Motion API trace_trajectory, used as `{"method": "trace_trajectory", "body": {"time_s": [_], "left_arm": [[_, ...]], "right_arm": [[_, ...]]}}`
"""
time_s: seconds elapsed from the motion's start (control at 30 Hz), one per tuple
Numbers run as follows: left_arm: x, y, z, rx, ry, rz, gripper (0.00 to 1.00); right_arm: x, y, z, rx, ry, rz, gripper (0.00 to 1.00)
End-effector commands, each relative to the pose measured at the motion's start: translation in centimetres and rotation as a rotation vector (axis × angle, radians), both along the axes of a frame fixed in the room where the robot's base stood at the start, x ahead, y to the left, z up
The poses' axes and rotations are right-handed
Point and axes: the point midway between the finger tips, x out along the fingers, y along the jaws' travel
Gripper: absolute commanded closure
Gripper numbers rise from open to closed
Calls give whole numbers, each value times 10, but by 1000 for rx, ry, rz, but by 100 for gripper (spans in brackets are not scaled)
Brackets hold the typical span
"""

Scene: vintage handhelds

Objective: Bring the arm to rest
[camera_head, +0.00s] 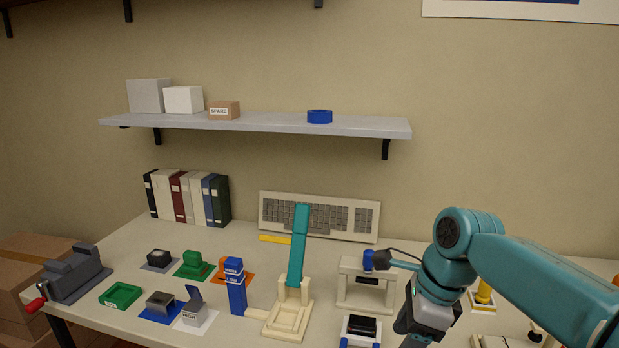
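My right arm (545,285), teal with dark joints, comes in from the right edge and bends down over the right part of the table. My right gripper (417,338) has a grey and black body and hangs at the bottom edge of the view, just right of a cream stand with a black block. Its fingertips are cut off or hidden, so I cannot tell its opening or whether it holds anything. My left arm and gripper are out of view.
The table (95,325) holds a grey vise (75,272), a green tray (120,295), small colored fixtures, a tall teal piece on a cream stand (288,318), a cream bridge stand (345,290) and a keyboard (320,215). A shelf (260,123) hangs above. Air above the table's left is clear.

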Motion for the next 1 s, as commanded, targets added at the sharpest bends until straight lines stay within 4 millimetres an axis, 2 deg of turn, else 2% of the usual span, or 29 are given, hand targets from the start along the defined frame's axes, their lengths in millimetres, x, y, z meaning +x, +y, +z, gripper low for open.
{"method": "trace_trajectory", "body": {"time_s": [0.03, 0.17, 0.37, 0.53, 0.67, 0.7, 0.8, 0.9, 1.0], "left_arm": [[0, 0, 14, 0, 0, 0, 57], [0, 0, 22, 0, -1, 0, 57], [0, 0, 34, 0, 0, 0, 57], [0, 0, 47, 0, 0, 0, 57], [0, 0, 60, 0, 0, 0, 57], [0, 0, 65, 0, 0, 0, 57], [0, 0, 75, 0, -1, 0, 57], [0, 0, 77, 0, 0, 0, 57], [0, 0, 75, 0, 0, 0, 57]], "right_arm": [[5, -13, -4, -7, 41, -29, 39], [1, -20, -42, -21, 155, -38, 39], [-23, -23, -103, -29, 327, -33, 39], [-55, -18, -169, 1, 421, 47, 39], [-106, -6, -235, 75, 442, 220, 39], [-130, 0, -257, 110, 428, 304, 39], [-191, 18, -301, 203, 318, 555, 39], [-236, 32, -325, 245, 132, 827, 39], [-252, 40, -335, 210, -84, 1088, 39]]}}
